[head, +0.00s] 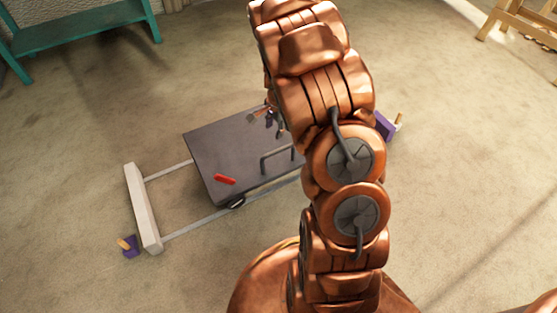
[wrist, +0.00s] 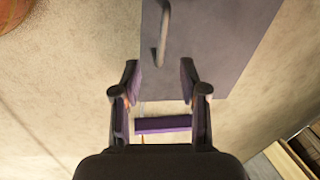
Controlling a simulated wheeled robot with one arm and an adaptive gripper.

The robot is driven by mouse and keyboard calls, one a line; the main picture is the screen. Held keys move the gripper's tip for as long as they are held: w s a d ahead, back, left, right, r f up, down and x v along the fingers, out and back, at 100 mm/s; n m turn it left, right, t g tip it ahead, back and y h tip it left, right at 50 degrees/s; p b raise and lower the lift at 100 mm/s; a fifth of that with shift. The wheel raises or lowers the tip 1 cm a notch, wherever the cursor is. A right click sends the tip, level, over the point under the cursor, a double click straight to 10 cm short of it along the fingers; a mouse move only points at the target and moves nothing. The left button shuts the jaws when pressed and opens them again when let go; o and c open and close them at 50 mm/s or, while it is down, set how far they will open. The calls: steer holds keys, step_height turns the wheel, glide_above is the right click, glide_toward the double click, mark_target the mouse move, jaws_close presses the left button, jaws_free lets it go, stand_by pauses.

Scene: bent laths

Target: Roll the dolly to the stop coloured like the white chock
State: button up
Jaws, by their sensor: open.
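The dolly (head: 230,150) is a flat dark grey plate on two pale rails, with a grey handle (head: 276,158) on top. A white stop (head: 143,207) stands across the rails' left end, apart from the plate. A purple stop (wrist: 165,124) shows at the other end in the wrist view; my arm mostly hides it in the head view. My gripper (wrist: 158,78) is open and empty, above the dolly's edge near that stop. The handle (wrist: 162,35) lies ahead of its fingers, not between them. I see no white chock. A red block (head: 224,179) lies on the dolly.
A teal bench (head: 85,30) stands at the back left, a wooden trestle (head: 515,22) at the back right.

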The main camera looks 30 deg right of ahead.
steer(key=m+b, duration=0.2)
steer(key=b, duration=0.1)
glide_toward(278, 150)
steer(key=f, duration=0.1)
steer(key=f+b, duration=0.1)
steer(key=f, duration=0.1)
steer(key=f+b, duration=0.1)
steer(key=f, duration=0.2)
steer(key=w+f+b, duration=0.1)
steer(key=f, duration=0.1)
steer(key=shift+w+f, duration=0.15)
steer(key=shift+f, duration=0.25)
jaws_close()
